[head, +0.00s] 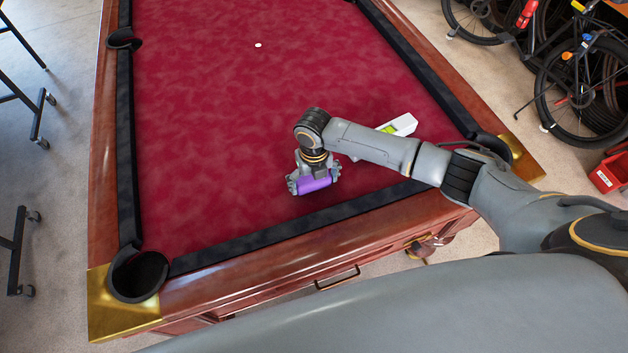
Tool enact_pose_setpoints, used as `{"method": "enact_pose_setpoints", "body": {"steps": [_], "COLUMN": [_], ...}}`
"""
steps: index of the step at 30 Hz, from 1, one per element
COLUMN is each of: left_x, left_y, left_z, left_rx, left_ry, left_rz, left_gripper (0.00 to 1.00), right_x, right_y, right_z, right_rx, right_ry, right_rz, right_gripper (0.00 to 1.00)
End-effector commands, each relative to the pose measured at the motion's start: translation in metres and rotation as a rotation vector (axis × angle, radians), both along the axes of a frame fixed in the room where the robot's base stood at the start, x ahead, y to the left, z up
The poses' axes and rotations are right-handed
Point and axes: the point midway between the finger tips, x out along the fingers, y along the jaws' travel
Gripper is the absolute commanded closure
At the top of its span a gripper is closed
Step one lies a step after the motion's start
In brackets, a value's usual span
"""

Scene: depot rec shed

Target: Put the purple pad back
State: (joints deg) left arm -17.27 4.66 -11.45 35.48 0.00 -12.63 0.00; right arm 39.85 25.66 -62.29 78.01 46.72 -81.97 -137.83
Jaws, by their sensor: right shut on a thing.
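The purple pad (314,185) is in the jaws of my right gripper (314,184), over the near part of the pool table's red cloth (215,130). My right gripper points down and is shut on the pad, with a finger at each end of it. I cannot tell whether the pad touches the cloth. A white box-like thing (404,124) with a green patch lies on the cloth, partly hidden behind my right forearm. My left gripper is not in view.
A small white ball (258,45) lies farther back on the cloth. Dark cushions and a wooden rail (270,278) edge the table, with a corner pocket (138,273) at near left. Bicycles (580,85) and a red bin (609,172) stand at right. The cloth left of my gripper is clear.

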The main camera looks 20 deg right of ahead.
Motion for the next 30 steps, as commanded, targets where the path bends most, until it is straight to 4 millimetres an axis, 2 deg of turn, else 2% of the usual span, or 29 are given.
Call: {"method": "enact_pose_setpoints", "body": {"steps": [3,4,5,14,19,23,30], "left_x": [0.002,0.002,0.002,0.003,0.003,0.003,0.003], "left_y": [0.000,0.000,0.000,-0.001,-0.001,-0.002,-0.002], "left_z": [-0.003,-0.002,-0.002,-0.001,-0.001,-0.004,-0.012], "left_rx": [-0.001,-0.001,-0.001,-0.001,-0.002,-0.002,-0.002], "left_ry": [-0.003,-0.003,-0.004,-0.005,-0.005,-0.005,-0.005], "left_rz": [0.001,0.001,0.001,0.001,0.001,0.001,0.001], "left_gripper": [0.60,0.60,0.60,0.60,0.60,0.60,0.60], "right_x": [0.000,0.000,0.000,0.000,0.001,0.001,0.002], "right_y": [0.000,0.000,0.000,0.000,0.000,0.000,0.000], "right_z": [-0.004,-0.003,-0.003,-0.003,0.008,0.030,0.082], "right_rx": [0.000,0.000,0.000,0.000,0.002,0.002,0.002], "right_ry": [0.000,0.000,0.000,0.000,-0.002,-0.005,-0.005], "right_rz": [-0.001,-0.001,-0.001,0.000,0.001,0.000,0.000], "right_gripper": [0.32,0.02,0.00,0.00,0.00,0.00,0.00]}}
